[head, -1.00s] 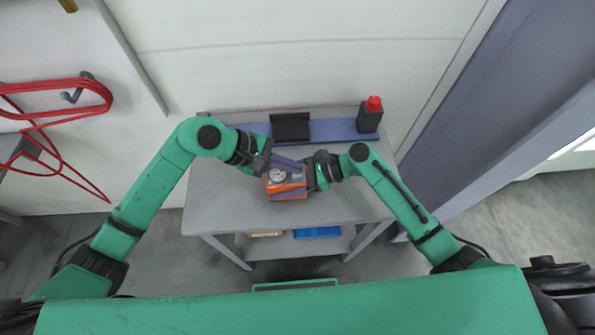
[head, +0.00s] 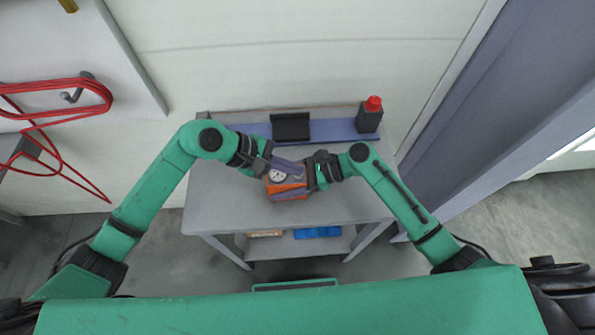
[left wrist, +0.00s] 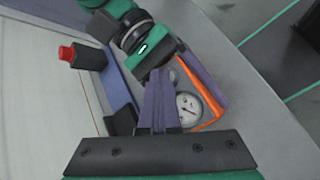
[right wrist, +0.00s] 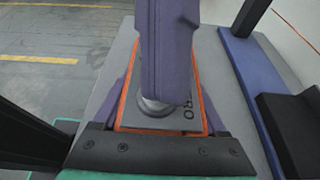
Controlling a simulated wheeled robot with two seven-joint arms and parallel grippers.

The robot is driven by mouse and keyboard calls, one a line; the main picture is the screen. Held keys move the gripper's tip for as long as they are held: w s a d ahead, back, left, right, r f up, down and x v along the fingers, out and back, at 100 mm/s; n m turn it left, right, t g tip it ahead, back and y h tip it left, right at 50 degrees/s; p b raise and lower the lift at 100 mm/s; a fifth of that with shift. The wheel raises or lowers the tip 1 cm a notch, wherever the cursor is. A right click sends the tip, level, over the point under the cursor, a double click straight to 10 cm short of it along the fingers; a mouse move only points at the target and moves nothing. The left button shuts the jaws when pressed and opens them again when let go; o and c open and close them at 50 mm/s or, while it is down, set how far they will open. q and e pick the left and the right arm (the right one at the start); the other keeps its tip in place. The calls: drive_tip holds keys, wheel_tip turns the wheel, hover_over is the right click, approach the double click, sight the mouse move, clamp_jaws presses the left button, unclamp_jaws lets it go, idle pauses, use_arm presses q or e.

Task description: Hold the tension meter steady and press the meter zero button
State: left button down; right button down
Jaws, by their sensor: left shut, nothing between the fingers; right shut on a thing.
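The orange tension meter (head: 290,189) rests on the grey table, its round white dial (left wrist: 188,109) facing up. My right gripper (head: 305,184) is shut on the meter, with fingers along its sides in the right wrist view. My left gripper (head: 298,168) is shut and empty, its purple fingers over the meter's face. In the right wrist view, the meter's grey face (right wrist: 152,122) shows a round metal button (right wrist: 153,106) under the left fingertips, beside lettering ending in "RO". The fingers hide most of the button; I cannot tell whether they touch it.
A blue bin (head: 317,232) sits on the lower shelf. The table's front and left surface (head: 225,205) is clear.

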sight(292, 175)
use_arm(q)
drive_tip(key=shift+r, duration=0.8)
drive_tip(key=shift+r, duration=0.1)
drive_tip(key=shift+r, duration=2.4)
use_arm(e)
unclamp_jaws()
